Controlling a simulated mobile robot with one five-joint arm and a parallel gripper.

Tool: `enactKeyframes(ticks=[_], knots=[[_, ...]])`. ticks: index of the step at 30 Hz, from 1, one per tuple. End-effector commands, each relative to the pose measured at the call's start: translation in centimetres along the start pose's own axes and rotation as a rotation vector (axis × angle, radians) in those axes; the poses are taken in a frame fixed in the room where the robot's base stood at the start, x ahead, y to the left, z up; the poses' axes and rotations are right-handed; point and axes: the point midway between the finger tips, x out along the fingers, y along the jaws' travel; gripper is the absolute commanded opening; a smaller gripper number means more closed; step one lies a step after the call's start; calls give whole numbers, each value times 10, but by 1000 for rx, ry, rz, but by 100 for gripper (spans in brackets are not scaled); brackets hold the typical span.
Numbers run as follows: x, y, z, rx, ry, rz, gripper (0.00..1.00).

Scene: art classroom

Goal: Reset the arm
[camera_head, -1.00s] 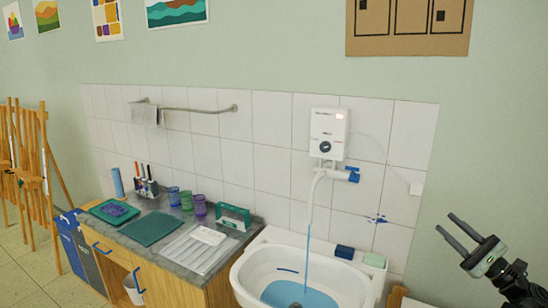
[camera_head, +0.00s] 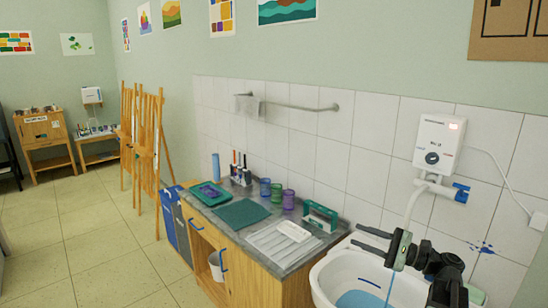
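My gripper (camera_head: 356,235) is at the right of the head view, in front of the wash basin and its tiled wall. Its two dark fingers point left, stand apart and hold nothing between them. My dark arm behind it enters from the lower right and hides part of the basin.
The white basin (camera_head: 323,282) holds blue water (camera_head: 358,300). A white water heater (camera_head: 439,142) with a blue tap (camera_head: 461,192) hangs above. Left of it, the counter (camera_head: 230,232) carries cups, trays and brushes. Wooden easels (camera_head: 148,150) stand further left; the floor (camera_head: 100,238) is clear.

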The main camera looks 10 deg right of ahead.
Motion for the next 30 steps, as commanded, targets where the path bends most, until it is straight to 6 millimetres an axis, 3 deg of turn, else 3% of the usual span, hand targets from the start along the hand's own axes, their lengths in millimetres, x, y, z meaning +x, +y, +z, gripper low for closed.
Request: enactKeyframes(ticks=[1,5,6,9,12,15,18,20,25,27,30], knots=[[41,27,-2,-2,-3,91,33],[125,105,-8,-48,18,341,33],[147,133,-8,-73,26,426,33],[190,204,-9,-167,47,647,33],[214,274,-12,-306,69,886,33],[214,330,-21,-492,97,1136,33],[193,355,-39,-678,134,1358,33],[171,354,-54,-774,167,1471,33],[112,327,-88,-982,223,1741,33],[100,318,-95,-1048,205,1816,33],[103,319,-94,-1088,157,1829,33]])
